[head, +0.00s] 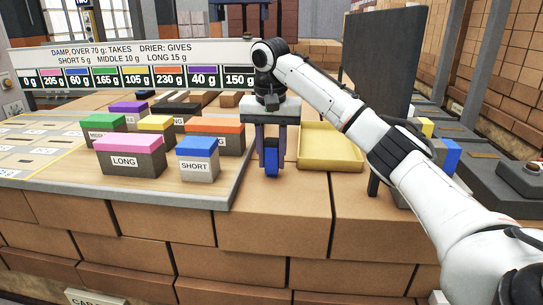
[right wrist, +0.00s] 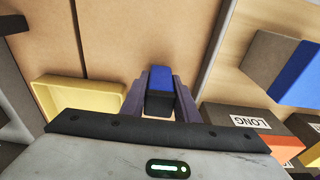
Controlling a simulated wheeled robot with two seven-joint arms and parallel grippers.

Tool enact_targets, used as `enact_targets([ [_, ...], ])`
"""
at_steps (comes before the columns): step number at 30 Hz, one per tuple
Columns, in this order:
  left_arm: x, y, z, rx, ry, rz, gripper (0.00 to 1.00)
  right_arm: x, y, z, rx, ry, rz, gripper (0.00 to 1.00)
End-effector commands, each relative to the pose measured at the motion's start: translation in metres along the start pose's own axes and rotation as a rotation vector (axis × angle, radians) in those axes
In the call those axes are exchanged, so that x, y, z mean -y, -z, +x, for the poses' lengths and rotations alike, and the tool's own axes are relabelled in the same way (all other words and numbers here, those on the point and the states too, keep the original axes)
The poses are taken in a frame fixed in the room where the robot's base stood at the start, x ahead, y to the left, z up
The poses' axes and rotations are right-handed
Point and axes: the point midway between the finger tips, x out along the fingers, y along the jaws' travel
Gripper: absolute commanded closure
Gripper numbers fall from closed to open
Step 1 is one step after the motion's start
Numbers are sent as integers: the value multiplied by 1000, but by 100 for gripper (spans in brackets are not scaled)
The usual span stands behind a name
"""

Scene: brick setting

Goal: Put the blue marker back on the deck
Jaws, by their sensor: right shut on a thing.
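My right gripper (head: 271,172) is shut on the blue marker (head: 271,158), a small block with a blue face and a dark part. In the right wrist view, the blue marker (right wrist: 160,77) sits between both fingers of my right gripper (right wrist: 160,85). It is held in front of the brown brick stack, just right of the deck's grey edge; its height clearance is hard to judge. The deck (head: 215,188) is a light wooden board with a grey rim, at the left. My left gripper is not in view.
On the deck stand a blue-topped SHORT block (head: 198,160), a pink-topped LONG block (head: 130,158) and several other coloured blocks. A yellow tray (head: 330,148) lies right of my gripper. A dark upright panel (head: 384,70) stands beyond it. A sign (head: 130,65) with weights spans behind.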

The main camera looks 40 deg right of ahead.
Motion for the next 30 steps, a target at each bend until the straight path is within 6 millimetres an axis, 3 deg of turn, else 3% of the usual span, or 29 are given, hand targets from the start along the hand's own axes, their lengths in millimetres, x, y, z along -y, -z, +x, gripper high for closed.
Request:
enact_targets([
  [9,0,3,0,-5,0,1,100,0,0,2,-1,0,-1,86],
  [10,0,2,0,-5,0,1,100,0,0,2,-1,0,0,69],
  [13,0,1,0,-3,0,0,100,0,0,2,0,0,0,53],
  [23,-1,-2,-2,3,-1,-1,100,0,0,0,-1,1,0,53],
  [30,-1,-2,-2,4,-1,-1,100,0,1,-26,-4,2,2,53],
])
